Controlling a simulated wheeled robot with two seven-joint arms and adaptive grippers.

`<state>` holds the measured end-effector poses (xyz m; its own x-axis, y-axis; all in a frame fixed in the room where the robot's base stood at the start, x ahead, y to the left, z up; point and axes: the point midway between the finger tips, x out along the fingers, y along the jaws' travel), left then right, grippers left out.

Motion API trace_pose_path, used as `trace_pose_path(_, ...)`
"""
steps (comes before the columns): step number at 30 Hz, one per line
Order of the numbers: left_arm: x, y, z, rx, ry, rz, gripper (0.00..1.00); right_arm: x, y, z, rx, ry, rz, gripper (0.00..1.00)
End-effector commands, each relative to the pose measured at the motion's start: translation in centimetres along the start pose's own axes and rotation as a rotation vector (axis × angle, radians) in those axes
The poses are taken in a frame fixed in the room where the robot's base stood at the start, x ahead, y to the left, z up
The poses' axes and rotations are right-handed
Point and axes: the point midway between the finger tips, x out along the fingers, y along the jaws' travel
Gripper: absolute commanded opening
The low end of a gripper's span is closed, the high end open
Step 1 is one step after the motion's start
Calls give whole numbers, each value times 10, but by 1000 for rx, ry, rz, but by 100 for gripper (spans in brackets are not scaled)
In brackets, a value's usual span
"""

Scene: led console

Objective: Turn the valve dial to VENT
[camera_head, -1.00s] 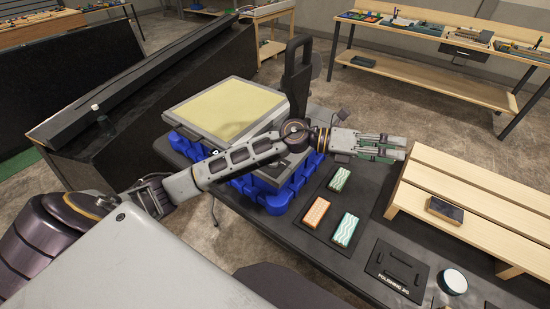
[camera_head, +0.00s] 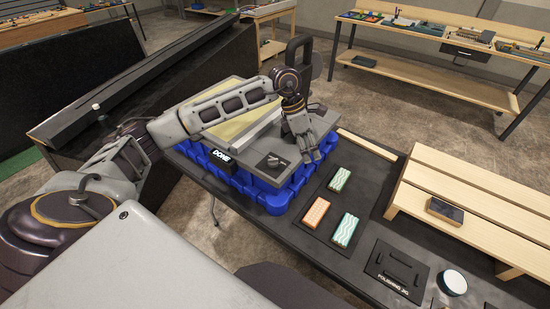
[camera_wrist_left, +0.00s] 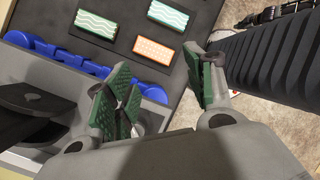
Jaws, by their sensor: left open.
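The valve dial (camera_head: 272,161) is a small black knob on the grey front right part of the console (camera_head: 255,147). Its labels are too small to read in the head view. My left gripper (camera_head: 311,153) points down just right of the dial, apart from it, over the console's right edge. In the left wrist view my left gripper (camera_wrist_left: 165,92) is open, with green finger pads spread and nothing between them. A large black part with a light mark, apparently the dial (camera_wrist_left: 32,105), shows at the left there. My right gripper is not in view.
Patterned blocks (camera_head: 315,212) lie on a dark mat to the right. A wooden stepped rack (camera_head: 465,188), a polishing jig (camera_head: 396,270) and a round white-topped item (camera_head: 453,282) stand further right.

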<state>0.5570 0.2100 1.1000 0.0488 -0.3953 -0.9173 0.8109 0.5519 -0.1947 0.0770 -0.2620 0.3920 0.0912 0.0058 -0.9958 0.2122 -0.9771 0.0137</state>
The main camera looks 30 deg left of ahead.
Motion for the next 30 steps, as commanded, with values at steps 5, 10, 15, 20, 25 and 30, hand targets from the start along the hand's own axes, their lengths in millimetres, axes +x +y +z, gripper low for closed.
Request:
trace_pose_path(5, -35, 39, -43, -24, 180, 118, 54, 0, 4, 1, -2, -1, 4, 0)
trace_pose_path(10, -62, 60, -73, -57, 303, 189, 54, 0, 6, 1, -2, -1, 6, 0)
trace_pose_path(15, -73, 67, -85, -73, 350, 214, 54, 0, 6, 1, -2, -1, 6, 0)
trace_pose_path(20, -74, 68, -85, -73, 353, 214, 54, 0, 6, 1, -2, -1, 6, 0)
trace_pose_path(25, -73, 67, -85, -73, 351, 214, 54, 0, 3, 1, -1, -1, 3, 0)
trace_pose_path(30, -69, 68, -86, -73, 351, 212, 54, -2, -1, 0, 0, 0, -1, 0)
